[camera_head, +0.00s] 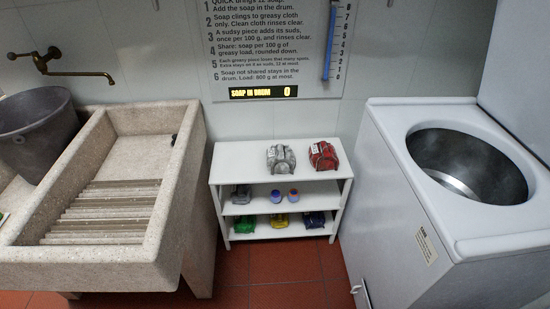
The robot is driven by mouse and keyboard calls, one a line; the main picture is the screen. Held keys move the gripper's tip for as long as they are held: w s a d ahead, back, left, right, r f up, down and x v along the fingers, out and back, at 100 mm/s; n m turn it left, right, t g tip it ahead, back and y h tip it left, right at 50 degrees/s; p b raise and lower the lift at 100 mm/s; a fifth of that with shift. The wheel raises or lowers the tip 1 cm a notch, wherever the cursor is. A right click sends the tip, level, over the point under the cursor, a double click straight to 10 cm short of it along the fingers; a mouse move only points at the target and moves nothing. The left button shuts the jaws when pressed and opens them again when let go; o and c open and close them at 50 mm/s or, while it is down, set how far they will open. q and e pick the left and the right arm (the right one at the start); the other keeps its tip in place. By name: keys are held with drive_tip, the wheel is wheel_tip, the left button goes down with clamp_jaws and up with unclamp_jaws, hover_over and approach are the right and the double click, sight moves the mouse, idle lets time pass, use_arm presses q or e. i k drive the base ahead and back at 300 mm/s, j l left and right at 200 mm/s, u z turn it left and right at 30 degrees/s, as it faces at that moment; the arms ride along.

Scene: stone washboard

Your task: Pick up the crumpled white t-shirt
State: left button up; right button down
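The crumpled white t-shirt (281,158) looks like a greyish-white bundle with dark marks. It sits on the top of a small white shelf unit (240,164), right of the middle. A crumpled red bundle (323,156) with a pale label lies just to its right. Neither of my grippers shows in the head view, and nothing is touching the white bundle.
A stone washboard sink (190,160) stands at left, with a grey bucket (38,125) and brass tap (62,66). An open-drum washer (405,205) stands at right. Lower shelves hold several coloured bundles and two small containers. A sign hangs behind.

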sight(281, 159)
drive_tip(key=i+z, duration=0.25)
drive_tip(key=i, duration=0.95)
